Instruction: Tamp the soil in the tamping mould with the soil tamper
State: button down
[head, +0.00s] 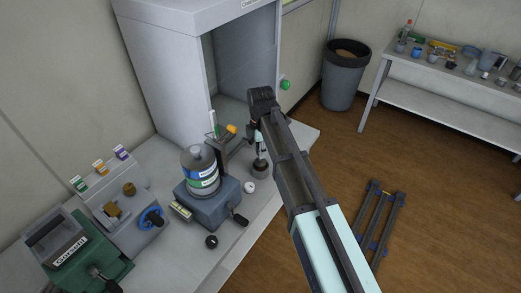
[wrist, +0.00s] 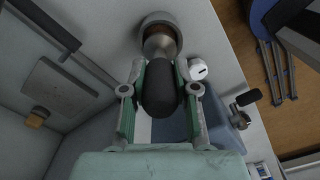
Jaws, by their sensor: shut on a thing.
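My gripper (wrist: 160,80) is shut on the black handle of the soil tamper (wrist: 162,92), with one finger on each side of it. The tamper's metal lower part points to the tamping mould (wrist: 147,19), a round grey cup, and overlaps its opening in the wrist view. In the head view my gripper (head: 258,138) is directly above the mould (head: 260,172) on the white bench, and the arm hides part of the tamper.
A small white round item (head: 249,187) stands close beside the mould. Left of it is a blue device (head: 215,210) with a grey bottle (head: 200,170) and black crank. A white cabinet (head: 165,70) rises behind. The bench edge is close on the right.

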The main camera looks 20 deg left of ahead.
jog(key=shift+f, duration=0.15)
dwell(0.3)
jog(key=shift+f+b, duration=0.3)
jog(key=shift+f, duration=0.25)
jog(key=shift+f, duration=0.25)
jog(key=shift+f, duration=0.35)
jog(key=shift+f+b, duration=0.2)
jog(key=shift+b, duration=0.1)
jog(key=shift+r, duration=0.1)
jog(key=shift+r+p, duration=1)
jog(key=shift+r, duration=0.45)
jog(key=shift+r, duration=0.1)
